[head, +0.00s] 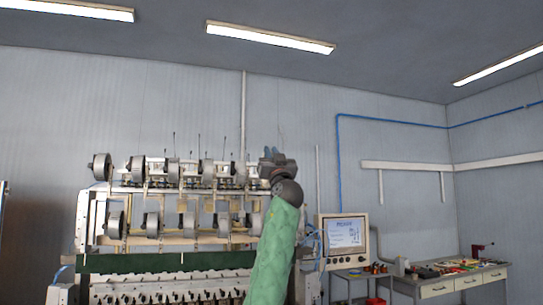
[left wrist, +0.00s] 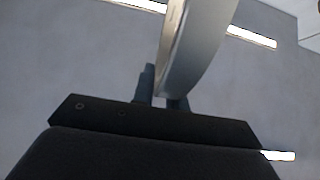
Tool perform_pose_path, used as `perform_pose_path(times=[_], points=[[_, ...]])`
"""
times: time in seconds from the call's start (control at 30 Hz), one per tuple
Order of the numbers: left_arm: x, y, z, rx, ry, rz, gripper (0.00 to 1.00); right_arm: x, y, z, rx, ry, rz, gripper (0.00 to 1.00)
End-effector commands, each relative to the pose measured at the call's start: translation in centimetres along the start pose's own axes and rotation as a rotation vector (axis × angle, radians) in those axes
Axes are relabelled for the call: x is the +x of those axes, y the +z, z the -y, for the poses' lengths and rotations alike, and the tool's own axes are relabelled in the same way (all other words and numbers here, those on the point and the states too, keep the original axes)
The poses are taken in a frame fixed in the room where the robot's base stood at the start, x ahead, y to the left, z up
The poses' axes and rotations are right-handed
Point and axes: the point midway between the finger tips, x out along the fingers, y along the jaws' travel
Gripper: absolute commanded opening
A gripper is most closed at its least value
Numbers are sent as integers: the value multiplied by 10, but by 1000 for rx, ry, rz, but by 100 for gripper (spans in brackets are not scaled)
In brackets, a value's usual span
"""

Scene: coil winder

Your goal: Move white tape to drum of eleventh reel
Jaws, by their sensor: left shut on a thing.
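The coil winder carries an upper row of grey reels (head: 137,166) and a lower row (head: 114,225). Pale tape strips (head: 182,206) hang between the rows. My left gripper (head: 276,156) is at the right end of the upper row and covers what is behind it. In the left wrist view its fingers (left wrist: 162,90) are shut on the edge of a large grey, curved, drum-like reel (left wrist: 205,45). A pale strip (left wrist: 174,18) shows along its left side; I cannot tell if this is the white tape. My right gripper is not in view.
A green panel (head: 160,263) crosses the machine below the reels. A control screen (head: 345,234) stands to the right of my arm. A bench (head: 455,281) with tools is farther right. Thin rods (head: 198,146) rise above the upper row.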

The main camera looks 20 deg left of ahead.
Motion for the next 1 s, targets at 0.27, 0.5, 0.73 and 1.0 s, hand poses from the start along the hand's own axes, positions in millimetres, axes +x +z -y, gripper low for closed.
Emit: perform_pose_path(times=[0.27,0.5,0.73,1.0], points=[[1,1,0,1,0,0,0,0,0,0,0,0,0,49],[7,8,0,2,-1,1,0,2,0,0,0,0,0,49],[14,15,0,0,-1,0,0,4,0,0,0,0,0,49],[21,22,0,1,-1,0,0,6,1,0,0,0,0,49]])
